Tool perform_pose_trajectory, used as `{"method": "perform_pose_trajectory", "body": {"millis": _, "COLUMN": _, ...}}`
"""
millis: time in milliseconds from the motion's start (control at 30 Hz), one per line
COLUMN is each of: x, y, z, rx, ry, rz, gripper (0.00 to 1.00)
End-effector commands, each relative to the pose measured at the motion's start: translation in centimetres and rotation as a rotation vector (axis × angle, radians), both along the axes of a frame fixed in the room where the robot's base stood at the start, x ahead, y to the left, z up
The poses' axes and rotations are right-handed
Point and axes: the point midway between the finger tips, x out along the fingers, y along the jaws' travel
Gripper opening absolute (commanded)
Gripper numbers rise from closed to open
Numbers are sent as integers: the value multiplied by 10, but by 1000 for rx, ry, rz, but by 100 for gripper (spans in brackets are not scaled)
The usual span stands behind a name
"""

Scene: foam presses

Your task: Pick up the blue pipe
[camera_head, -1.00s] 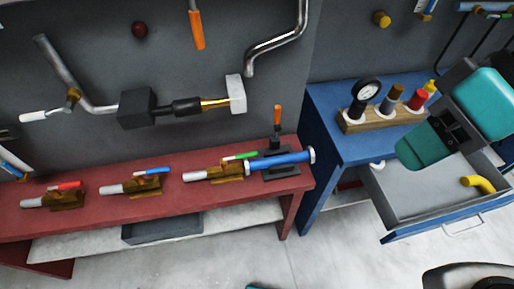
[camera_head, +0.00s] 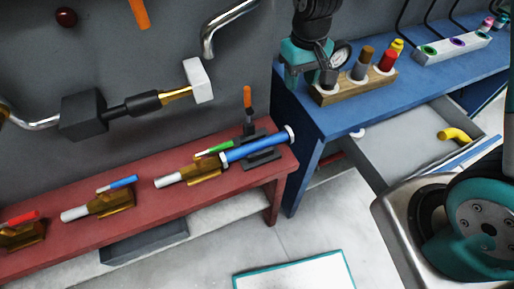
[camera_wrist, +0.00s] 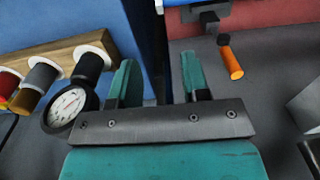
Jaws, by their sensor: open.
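The blue pipe (camera_head: 255,146) has white end rings and lies slanted at the right end of the red bench, on a dark stand with an orange-handled lever (camera_head: 247,98). My gripper (camera_head: 305,76) is above the left end of the blue table, up and to the right of the pipe and apart from it. In the wrist view my gripper (camera_wrist: 157,78) shows two teal fingers spread apart with nothing between them.
The pressure gauge (camera_head: 341,53) and wooden block (camera_head: 352,87) with coloured cylinders stand close beside my gripper. The red bench (camera_head: 150,212) holds several brown presses. An open drawer (camera_head: 400,150) in the blue table (camera_head: 395,92) holds a yellow elbow.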

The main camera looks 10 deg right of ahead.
Motion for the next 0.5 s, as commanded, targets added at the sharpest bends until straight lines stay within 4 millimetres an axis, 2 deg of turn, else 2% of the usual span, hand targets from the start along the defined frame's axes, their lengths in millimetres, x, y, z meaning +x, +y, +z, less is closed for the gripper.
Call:
{"method": "perform_pose_trajectory", "body": {"millis": 167, "x": 5, "y": -4, "z": -28, "rx": -20, "ry": 6, "rz": -13, "gripper": 43}}
{"method": "perform_pose_trajectory", "body": {"millis": 500, "x": 4, "y": -5, "z": -102, "rx": -18, "ry": 9, "rz": -13, "gripper": 43}}
